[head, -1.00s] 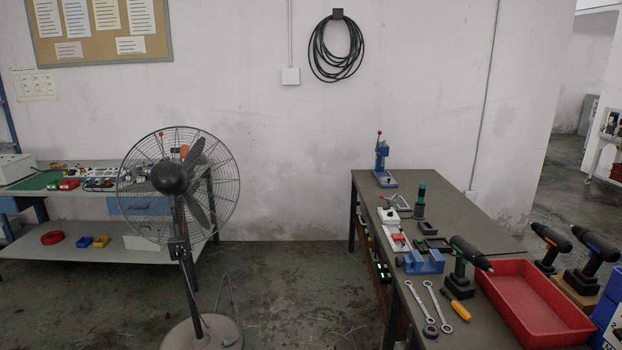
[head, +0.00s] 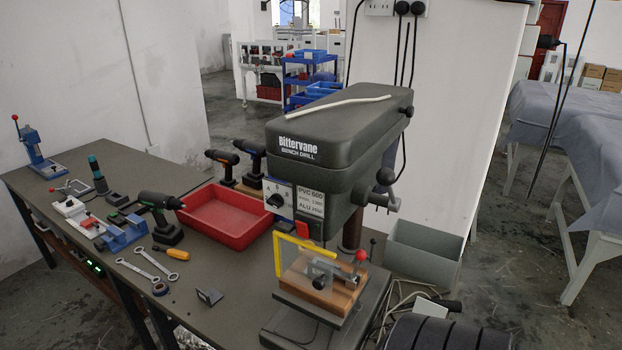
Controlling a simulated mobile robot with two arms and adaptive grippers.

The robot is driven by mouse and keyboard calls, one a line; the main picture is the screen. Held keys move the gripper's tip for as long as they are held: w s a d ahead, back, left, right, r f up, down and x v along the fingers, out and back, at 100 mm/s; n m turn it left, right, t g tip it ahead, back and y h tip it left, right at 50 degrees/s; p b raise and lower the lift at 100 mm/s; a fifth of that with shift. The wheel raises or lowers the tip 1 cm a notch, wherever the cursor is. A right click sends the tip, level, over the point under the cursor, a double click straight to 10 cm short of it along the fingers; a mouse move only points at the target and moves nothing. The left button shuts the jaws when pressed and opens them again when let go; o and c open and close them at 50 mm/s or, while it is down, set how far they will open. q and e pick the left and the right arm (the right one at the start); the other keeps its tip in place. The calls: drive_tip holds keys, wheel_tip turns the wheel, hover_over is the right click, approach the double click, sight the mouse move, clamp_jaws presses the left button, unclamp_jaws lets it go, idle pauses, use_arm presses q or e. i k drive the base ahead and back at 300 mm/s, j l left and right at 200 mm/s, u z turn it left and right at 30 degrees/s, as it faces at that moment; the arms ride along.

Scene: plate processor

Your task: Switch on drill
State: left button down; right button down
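The bench drill (head: 335,130), dark grey-green and marked "Bittervane Bench Drill", stands at the near right end of the workbench (head: 190,285). A blue-and-white panel on its front carries a dark rotary dial (head: 276,201). A red switch (head: 303,230) sits low on the front, under a printed label. A yellow-framed clear guard (head: 305,260) is in front of the chuck area. Behind it, a wooden block (head: 320,282) sits on the drill base. Whether the drill is running cannot be told. Neither of my grippers is in view.
A red tray (head: 232,216), wrenches (head: 146,267), a screwdriver (head: 172,253), cordless drills and a blue vise (head: 125,232) lie left of the drill. A grey bin (head: 422,250) is at right. A black ridged object (head: 450,334) is at the lower right. The bench's front is fairly clear.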

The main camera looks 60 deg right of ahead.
sight(302, 229)
drive_tip(key=z, duration=2)
